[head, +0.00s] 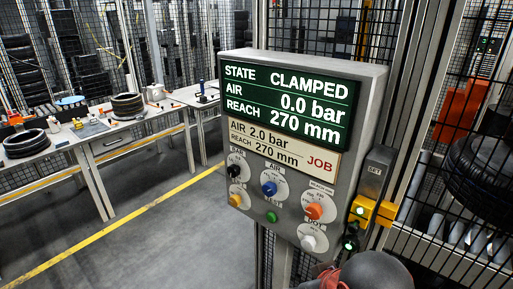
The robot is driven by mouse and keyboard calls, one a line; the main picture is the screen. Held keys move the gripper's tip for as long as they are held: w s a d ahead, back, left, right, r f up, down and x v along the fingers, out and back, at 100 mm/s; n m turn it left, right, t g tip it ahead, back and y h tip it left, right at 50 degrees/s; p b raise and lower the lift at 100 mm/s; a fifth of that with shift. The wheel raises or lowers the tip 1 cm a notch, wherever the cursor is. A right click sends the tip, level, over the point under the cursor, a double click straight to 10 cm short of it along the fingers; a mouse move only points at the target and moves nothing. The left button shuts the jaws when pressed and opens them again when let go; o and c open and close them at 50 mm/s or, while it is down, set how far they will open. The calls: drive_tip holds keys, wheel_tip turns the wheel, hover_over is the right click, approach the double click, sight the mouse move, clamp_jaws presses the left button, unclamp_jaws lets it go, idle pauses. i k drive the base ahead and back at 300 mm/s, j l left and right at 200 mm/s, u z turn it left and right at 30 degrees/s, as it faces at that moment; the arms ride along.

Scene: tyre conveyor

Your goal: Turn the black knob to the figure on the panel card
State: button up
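The panel (231,105) is a grey box on a post in the head view. Its screen (290,98) reads STATE CLAMPED, AIR 0.0 bar, REACH 270 mm. The beige card (283,147) below reads AIR 2.0 bar, REACH 270 mm, JOB. The black knob (234,171) sits at the upper left of the control face, on a white dial; its label and pointer are too small to read surely. My gripper is not in view; a dark rounded part at the bottom edge may be my arm.
Other controls are a blue knob (269,188), orange knob (314,210), yellow knob (235,200), green button (271,216) and white knob (308,242). A dark SET unit with a yellow bracket (374,209) stands right. Mesh fencing and tyres lie behind; floor at left is clear.

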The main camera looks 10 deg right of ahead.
sight(233, 170)
drive_tip(key=j+z, duration=0.3)
drive_tip(key=j, duration=0.45)
drive_tip(key=j+z, duration=0.3)
drive_tip(key=j, duration=0.5)
